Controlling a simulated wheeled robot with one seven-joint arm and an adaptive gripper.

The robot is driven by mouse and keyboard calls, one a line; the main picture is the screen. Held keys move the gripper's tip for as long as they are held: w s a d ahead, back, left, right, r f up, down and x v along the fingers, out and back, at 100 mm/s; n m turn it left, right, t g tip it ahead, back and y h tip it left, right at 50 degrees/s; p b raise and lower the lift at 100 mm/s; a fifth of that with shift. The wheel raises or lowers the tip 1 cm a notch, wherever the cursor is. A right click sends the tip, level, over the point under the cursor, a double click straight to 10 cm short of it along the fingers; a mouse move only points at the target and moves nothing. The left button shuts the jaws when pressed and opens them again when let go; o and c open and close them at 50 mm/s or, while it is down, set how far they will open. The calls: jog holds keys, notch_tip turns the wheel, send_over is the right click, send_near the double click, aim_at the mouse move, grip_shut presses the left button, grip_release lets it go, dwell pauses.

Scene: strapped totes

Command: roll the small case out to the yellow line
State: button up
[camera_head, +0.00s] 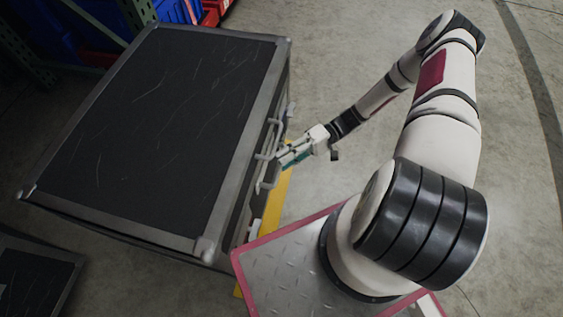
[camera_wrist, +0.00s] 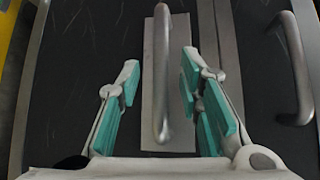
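A dark case (camera_head: 150,120) with a black scuffed top and grey metal edges fills the left of the head view. Metal handles (camera_head: 268,140) stand out from its right side. Part of a second dark case (camera_head: 35,280) shows at the lower left; its full size is cut off. The yellow line (camera_head: 268,222) runs on the floor along the first case's handle side. My gripper (camera_head: 283,157) is at that side. In the wrist view its teal-padded fingers (camera_wrist: 160,95) are apart, with an upright handle bar (camera_wrist: 162,65) between them and gaps on both sides.
Blue bins (camera_head: 172,12) and red bins (camera_head: 212,10) on a green rack (camera_head: 136,12) stand behind the case. My base with its pink edge is close to the case's near right corner. Concrete floor (camera_head: 330,70) is open at the back right.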

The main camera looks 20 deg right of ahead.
jog(key=w+d+r, duration=0.1)
jog(key=d, duration=0.8)
jog(key=shift+d+r, duration=0.15)
jog(key=shift+d, duration=0.15)
jog(key=shift+w, duration=0.1)
